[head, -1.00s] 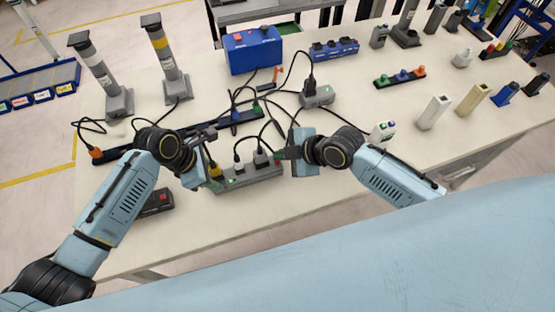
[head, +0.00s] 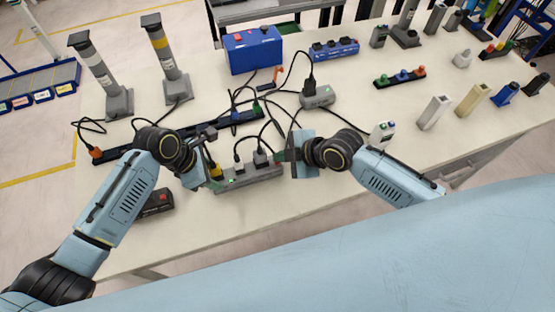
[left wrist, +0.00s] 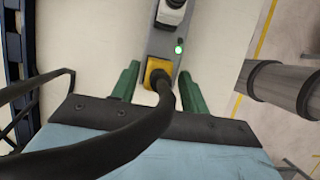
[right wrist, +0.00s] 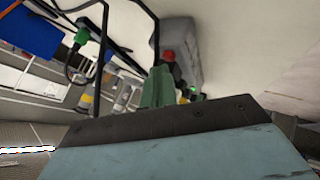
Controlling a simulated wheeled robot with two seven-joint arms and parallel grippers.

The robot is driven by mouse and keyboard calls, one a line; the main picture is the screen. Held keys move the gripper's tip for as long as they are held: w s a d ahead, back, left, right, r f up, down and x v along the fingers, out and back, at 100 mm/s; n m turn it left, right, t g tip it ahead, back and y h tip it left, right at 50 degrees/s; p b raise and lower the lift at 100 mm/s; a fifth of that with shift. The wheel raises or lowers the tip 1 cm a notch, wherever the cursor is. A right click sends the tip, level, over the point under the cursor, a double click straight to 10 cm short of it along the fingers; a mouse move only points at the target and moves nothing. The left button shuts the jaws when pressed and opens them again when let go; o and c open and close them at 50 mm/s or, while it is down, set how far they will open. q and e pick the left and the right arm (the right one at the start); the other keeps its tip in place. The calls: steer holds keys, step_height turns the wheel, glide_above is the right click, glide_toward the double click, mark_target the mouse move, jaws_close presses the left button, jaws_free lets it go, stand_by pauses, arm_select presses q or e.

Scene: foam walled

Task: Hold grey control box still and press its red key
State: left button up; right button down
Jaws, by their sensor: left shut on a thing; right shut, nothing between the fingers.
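The grey control box (head: 250,178) is a long strip on the table, with a yellow plug, other plugs and a green light on it. My left gripper (head: 212,178) is shut on its left end. In the left wrist view the green fingers (left wrist: 158,88) lie either side of the box (left wrist: 162,43) by the yellow plug (left wrist: 157,72). My right gripper (head: 281,156) is shut and empty at the right end. In the right wrist view its fingertips (right wrist: 158,75) are close beside the red key (right wrist: 168,56); I cannot tell whether they touch. The head view hides the key.
Black cables (head: 285,110) loop behind the box. A smaller grey box with a plug (head: 317,97) and a blue box (head: 253,50) stand farther back. A dark box with a red part (head: 157,203) lies at left.

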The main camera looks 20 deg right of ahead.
steer(key=shift+f, duration=0.55)
stand_by(0.9)
steer(key=shift+r, duration=0.95)
steer(key=shift+r, duration=2.5)
arm_select(q)
steer(key=o, duration=1.2)
steer(key=shift+r, duration=0.1)
